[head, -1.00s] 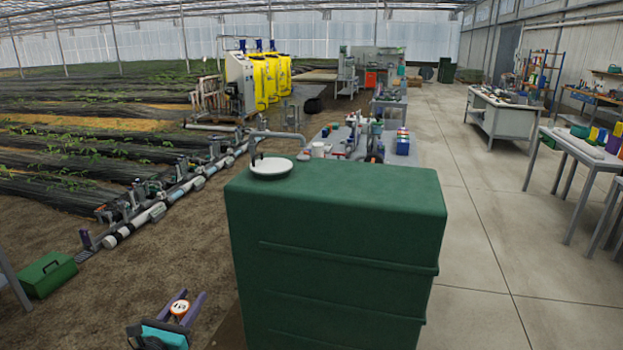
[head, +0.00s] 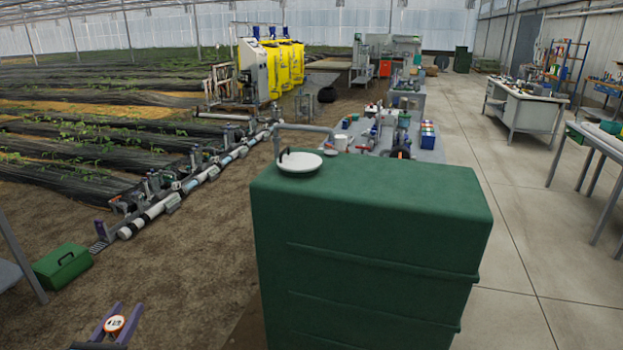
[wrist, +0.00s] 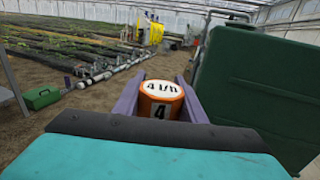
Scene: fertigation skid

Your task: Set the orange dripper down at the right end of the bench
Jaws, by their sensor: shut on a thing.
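My gripper (head: 117,322) shows at the bottom left of the head view, with purple fingers. It is shut on the orange dripper (head: 115,324), which has a white top with dark lettering. In the wrist view the dripper (wrist: 161,98) sits upright between the two fingers, and its top reads "4 l/h". The dripper is held in the air, left of the big green tank. I cannot tell which of the benches and tables in view is the task's bench.
The large green tank (head: 370,260) with a white lid (head: 299,162) stands close in front. A green toolbox (head: 63,264) lies on the soil at left. Pipes (head: 180,200) run along the beds. Workbenches (head: 525,108) stand at right, beyond clear concrete floor (head: 515,240).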

